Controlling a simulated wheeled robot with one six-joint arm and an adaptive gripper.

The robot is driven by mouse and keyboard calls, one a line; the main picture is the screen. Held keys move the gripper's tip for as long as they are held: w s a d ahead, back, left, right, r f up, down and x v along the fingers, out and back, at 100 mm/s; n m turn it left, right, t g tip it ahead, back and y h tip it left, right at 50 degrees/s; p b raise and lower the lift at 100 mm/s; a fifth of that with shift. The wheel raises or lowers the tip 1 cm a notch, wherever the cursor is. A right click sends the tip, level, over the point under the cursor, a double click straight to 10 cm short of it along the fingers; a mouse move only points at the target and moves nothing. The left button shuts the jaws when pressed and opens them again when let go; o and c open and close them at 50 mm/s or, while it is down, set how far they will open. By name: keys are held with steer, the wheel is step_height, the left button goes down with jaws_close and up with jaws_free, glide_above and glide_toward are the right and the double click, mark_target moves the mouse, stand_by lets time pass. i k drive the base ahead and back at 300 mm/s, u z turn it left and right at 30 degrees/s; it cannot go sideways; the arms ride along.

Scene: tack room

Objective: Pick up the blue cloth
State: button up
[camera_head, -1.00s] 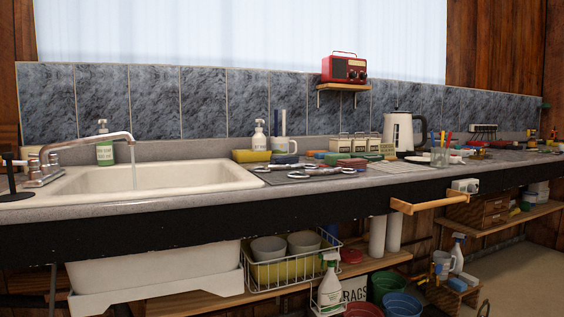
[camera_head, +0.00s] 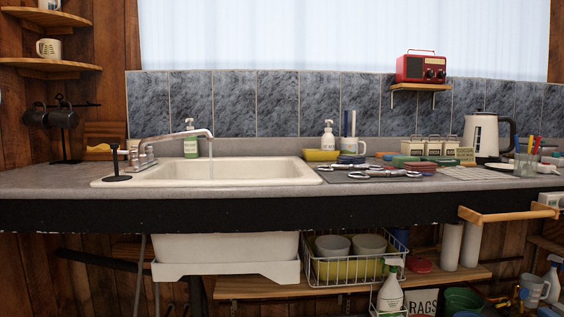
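I cannot make out a blue cloth for certain. A small flat blue item (camera_head: 391,156) lies on the counter (camera_head: 250,190) right of the sink, among red and green flat pieces; it is too small to tell whether it is cloth. My gripper is not in view.
The white sink (camera_head: 225,176) has a running tap (camera_head: 180,136). Bits (camera_head: 380,174) lie on a dark mat. A red radio (camera_head: 421,68) stands on a wall shelf. A wooden rail (camera_head: 508,215) juts from the counter's front.

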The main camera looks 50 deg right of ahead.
mark_target(342, 160)
steer(key=u, duration=0.4)
steer(key=k, duration=1)
steer(key=z, duration=1.6)
steer(key=i, duration=0.45)
